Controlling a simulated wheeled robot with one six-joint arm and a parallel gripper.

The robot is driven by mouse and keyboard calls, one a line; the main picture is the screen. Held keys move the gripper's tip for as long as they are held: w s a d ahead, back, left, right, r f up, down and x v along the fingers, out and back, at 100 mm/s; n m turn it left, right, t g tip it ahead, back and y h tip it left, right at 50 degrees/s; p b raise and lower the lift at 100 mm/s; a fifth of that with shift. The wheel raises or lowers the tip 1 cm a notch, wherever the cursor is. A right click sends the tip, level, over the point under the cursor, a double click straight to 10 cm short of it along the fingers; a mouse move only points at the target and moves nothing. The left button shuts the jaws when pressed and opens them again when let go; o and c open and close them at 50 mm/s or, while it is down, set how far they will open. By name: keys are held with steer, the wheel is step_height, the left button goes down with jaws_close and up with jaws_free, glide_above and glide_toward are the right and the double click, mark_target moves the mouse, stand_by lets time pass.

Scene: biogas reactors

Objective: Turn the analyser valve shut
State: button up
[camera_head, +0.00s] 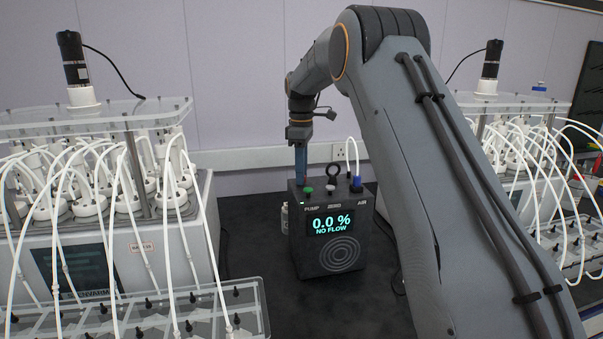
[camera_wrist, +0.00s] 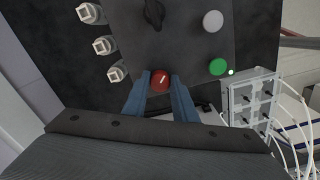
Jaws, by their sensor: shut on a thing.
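The analyser (camera_head: 341,240) is a dark box on the bench, and its screen reads "0.0 %" and "NO FLOW". My gripper (camera_head: 301,180) points down onto the back left of its top. In the wrist view, a red round knob with a white line (camera_wrist: 160,79), which looks like the valve, sits near the edge of the analyser's top (camera_wrist: 183,50). The blue fingers of my gripper (camera_wrist: 160,84) are shut on this knob, one on each side. The white line is slightly tilted. In the head view the knob is hidden by the fingers.

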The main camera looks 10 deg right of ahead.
steer(key=shift+r, duration=0.1)
steer(key=o, duration=1)
steer(key=shift+o, duration=0.2)
steer(key=shift+r+b, duration=1.3)
steer(key=shift+r, duration=2.55)
steer(key=shift+s, duration=0.1)
